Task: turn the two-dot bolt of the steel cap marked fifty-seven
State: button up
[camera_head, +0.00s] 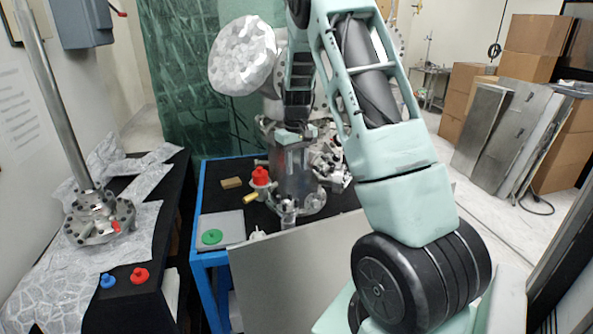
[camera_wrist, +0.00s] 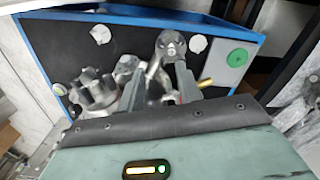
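My gripper (camera_wrist: 160,90) shows at the bottom of the wrist view, its two grey fingers apart with nothing clearly held between them. A round steel cap (camera_wrist: 170,45) on a steel fitting lies just beyond the fingers; whether they touch it I cannot tell. A larger steel part with several upright posts (camera_wrist: 97,90) is left of the fingers. No number or dot mark is readable, so I cannot tell which cap is fifty-seven or which bolt has two dots. In the head view, a steel vacuum assembly (camera_head: 293,180) stands below my arm's end; my fingertips are not distinct there.
The blue-framed black table (camera_head: 199,205) carries a red-topped fitting (camera_head: 261,177), a brass piece (camera_head: 250,199), a wooden block (camera_head: 231,183) and a green disc (camera_head: 212,237). A faceted pale round cover (camera_head: 241,56) stands behind. A side bench at left holds a flanged steel post (camera_head: 70,130).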

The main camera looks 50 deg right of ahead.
jog(key=s+a+r+n, duration=0.25)
jog(key=s+a, duration=0.25)
jog(key=a, duration=1)
jog(key=s+a+r+n+y, duration=0.1)
jog(key=s+a+n, duration=0.35)
jog(key=a, duration=0.95)
jog(key=s+a+r+n, duration=0.25)
jog(key=s+a, duration=0.35)
jog(key=a, duration=0.9)
jog(key=w+d+f+n+y, duration=0.15)
jog(key=w+d, duration=0.25)
jog(key=w, duration=0.4)
jog(key=t+b, duration=0.2)
jog(key=t, duration=0.2)
send_near(279, 196)
jog(key=p+x, duration=0.2)
jog(key=x, duration=0.6)
jog(key=shift+w+f, duration=0.2)
jog(key=shift+f, duration=0.15)
